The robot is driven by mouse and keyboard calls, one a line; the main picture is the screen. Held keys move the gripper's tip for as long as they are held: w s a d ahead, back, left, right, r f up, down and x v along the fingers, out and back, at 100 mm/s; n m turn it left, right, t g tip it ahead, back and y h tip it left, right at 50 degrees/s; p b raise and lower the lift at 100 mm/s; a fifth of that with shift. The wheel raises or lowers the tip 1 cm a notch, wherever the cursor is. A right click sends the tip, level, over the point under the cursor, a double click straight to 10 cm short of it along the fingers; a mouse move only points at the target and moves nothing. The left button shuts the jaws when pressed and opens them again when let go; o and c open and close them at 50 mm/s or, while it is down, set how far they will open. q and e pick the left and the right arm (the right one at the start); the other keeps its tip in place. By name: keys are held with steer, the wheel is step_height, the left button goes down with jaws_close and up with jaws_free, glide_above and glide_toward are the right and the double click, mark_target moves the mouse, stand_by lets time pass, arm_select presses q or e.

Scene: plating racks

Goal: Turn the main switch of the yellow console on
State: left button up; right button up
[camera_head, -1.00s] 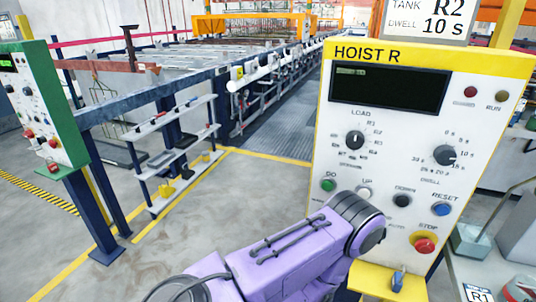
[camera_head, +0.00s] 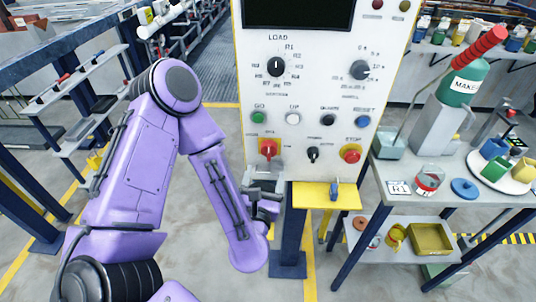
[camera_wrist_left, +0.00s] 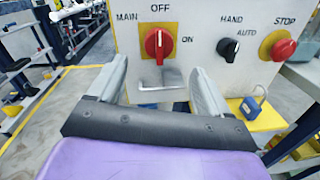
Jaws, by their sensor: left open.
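The yellow-edged console (camera_head: 240,90) has a white front panel. Its main switch (camera_head: 268,149) is a red knob on a yellow plate at the lower left of the panel. In the left wrist view the red knob (camera_wrist_left: 158,43) stands upright, under the word OFF, with ON to its right. My left gripper (camera_head: 262,188) is open, just below and in front of the switch. In the left wrist view its two fingers (camera_wrist_left: 158,72) stand either side of the knob's line, apart from it. A grey metal tab (camera_wrist_left: 160,79) is below the knob. My right gripper is not in view.
A hand/auto selector (camera_wrist_left: 228,50) and a red stop button (camera_wrist_left: 278,46) sit to the right of the switch. A blue padlock (camera_wrist_left: 250,107) is on the yellow shelf (camera_head: 310,194) below the panel. A grey side table (camera_head: 440,186) with containers stands at right.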

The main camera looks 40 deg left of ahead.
mark_target(268, 154)
arm_select(q)
steer(key=p+x, duration=0.3)
steer(key=x, duration=0.5)
steer(key=shift+w+a+p, duration=0.15)
steer(key=shift+a+p, duration=0.15)
steer(key=shift+w+f, duration=0.1)
steer(key=shift+w, duration=0.3)
steer(key=shift+a, duration=0.1)
steer(key=c, duration=1)
